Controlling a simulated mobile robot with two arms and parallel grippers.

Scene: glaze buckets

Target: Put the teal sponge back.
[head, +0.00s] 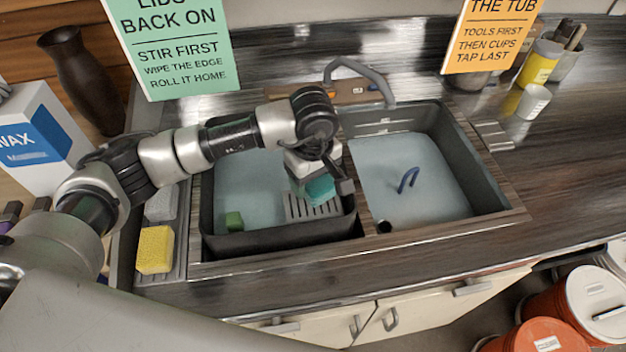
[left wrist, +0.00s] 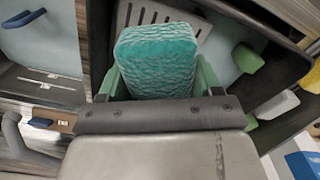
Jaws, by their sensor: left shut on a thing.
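My left gripper (head: 322,178) is shut on the teal sponge (head: 320,190) and holds it over the left basin (head: 275,242), above a grey slotted rack (head: 303,208). In the left wrist view the textured teal sponge (left wrist: 157,60) sticks out between the green-sided fingers of my left gripper (left wrist: 158,85). A tray (head: 183,232) left of the basin carries a yellow sponge (head: 155,249) at the front and a pale grey sponge (head: 161,204) behind it. My right gripper is not in view.
A green block (head: 234,221) sits in the left basin. A blue curved object (head: 408,180) is in the right basin (head: 470,165). A grey faucet (head: 365,72) stands behind. The right counter is largely clear.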

